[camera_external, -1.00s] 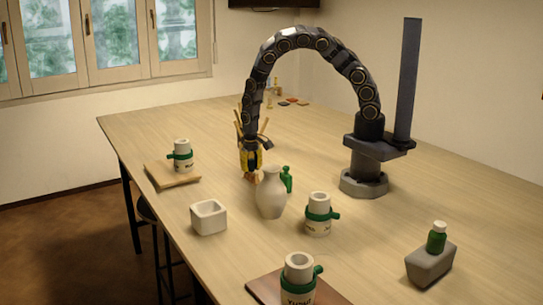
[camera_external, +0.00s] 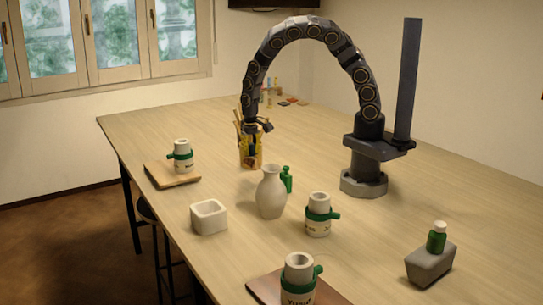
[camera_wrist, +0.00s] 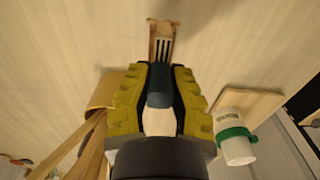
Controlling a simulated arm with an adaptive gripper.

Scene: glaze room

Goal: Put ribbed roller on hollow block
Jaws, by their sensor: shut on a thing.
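The white hollow block (camera_external: 208,219), a squarish piece with an open top, stands near the table's left edge, left of the pale vase. My gripper (camera_external: 250,160), with yellow fingers, is behind the vase, in line with the tool jar, and apart from the block. In the wrist view its fingers (camera_wrist: 160,72) are shut on what I take to be the ribbed roller (camera_wrist: 158,88), showing as a teal and cream piece between them. A brown piece with dark stripes (camera_wrist: 162,42) shows past the fingertips; I cannot tell whether it belongs to the roller.
The pale vase (camera_external: 271,195) stands between my gripper and the camera, with a green bottle (camera_external: 287,180) behind it. A grey block (camera_external: 428,268) with a green bottle is at right.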

